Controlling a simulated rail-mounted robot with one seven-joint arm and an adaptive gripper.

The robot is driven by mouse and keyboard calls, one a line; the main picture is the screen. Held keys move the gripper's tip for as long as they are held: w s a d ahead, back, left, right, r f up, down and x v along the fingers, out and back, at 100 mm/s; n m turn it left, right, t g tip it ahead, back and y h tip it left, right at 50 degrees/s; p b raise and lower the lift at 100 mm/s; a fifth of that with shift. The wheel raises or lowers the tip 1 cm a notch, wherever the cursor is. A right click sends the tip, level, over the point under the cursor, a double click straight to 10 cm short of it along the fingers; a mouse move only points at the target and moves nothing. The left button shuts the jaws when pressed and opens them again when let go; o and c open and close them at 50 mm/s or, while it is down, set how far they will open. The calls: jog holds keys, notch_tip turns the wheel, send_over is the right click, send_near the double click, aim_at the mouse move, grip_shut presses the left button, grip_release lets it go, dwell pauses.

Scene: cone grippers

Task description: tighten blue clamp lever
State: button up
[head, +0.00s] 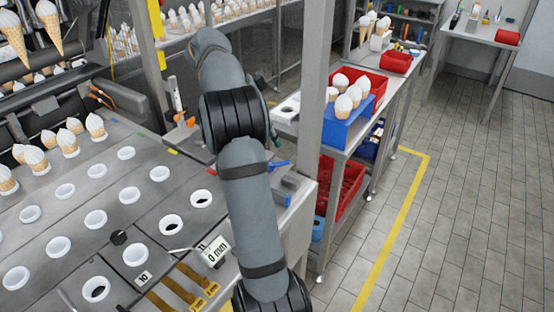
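A small blue lever (280,164) shows just to the right of my grey arm, near the right edge of the metal machine table (135,205). It looks like the clamp lever. Its left end runs up to the arm, which may hide part of its clamp. A blue block-like part (284,199) sits below it on the same edge. My arm rises from the bottom middle and bends at a black ribbed joint. My gripper cannot be made out, so its hold and its distance from the lever do not show.
White ring holders with several ice cream cones (96,126) cover the table at left. A metal post (315,90) stands right of the lever. Beyond it is a shelf with a blue bin (340,131). Floor at right is clear.

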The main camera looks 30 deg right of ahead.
aim_at(282, 164)
jog(key=b+x, duration=0.2)
jog(key=x, duration=0.8)
jog(key=shift+w+d+f, duration=0.1)
jog(key=shift+d+f, duration=0.15)
jog(key=shift+d, duration=0.05)
jog(key=shift+c, duration=0.6)
jog(key=c, duration=0.7)
grip_shut()
